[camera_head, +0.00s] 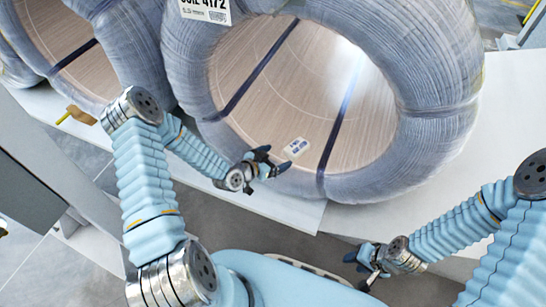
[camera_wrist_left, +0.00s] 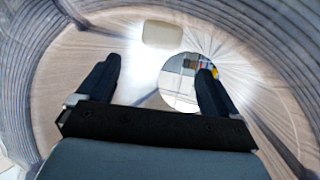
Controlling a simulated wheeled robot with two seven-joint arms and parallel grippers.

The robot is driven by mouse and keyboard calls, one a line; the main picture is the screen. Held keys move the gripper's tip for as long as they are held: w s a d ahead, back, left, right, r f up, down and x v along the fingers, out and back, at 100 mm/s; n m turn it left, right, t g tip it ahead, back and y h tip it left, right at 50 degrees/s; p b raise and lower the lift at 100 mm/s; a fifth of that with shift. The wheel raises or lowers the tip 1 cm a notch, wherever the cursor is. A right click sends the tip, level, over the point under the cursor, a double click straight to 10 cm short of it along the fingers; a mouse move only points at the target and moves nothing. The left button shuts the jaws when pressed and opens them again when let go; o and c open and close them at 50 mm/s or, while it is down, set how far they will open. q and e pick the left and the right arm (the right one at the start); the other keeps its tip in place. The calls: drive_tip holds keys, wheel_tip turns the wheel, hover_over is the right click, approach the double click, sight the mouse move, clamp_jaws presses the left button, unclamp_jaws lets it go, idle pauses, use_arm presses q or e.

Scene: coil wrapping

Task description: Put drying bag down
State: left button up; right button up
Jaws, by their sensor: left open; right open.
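The drying bag (camera_head: 296,148) is a small white packet with dark print. It lies inside the ring of the large wrapped coil (camera_head: 430,70), on the wood-coloured surface near the coil's front edge. In the left wrist view the bag (camera_wrist_left: 163,35) appears as a pale blank packet beyond my fingertips. My left gripper (camera_head: 268,160) is open and empty at the coil's front rim, just left of the bag and apart from it. Its two spread fingers (camera_wrist_left: 158,72) show in the left wrist view. My right gripper (camera_head: 364,262) is open and empty, low in front of the coil.
A second wrapped coil (camera_head: 140,45) stands to the left. A white label (camera_head: 206,10) is on the large coil's upper part, and dark straps cross its opening. The white platform (camera_head: 440,165) has free room at right. A grey block (camera_head: 35,190) stands at left.

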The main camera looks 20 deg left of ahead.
use_arm(q)
drive_tip(key=shift+s+r, duration=0.1)
drive_tip(key=shift+s, duration=0.35)
drive_tip(key=s+d+f+n+g, duration=0.1)
drive_tip(key=s+d+n+g, duration=0.1)
drive_tip(key=s, duration=0.5)
drive_tip(key=s+d+f+n+g+y, duration=0.1)
drive_tip(key=s+d+g, duration=0.3)
drive_tip(key=s, duration=0.4)
drive_tip(key=s+d+f+n+g, duration=0.3)
drive_tip(key=s+g, duration=0.2)
drive_tip(key=s, duration=0.2)
drive_tip(key=shift+s+f+n, duration=0.15)
drive_tip(key=shift+f+n, duration=0.05)
drive_tip(key=shift+n, duration=0.2)
drive_tip(key=shift+y, duration=0.3)
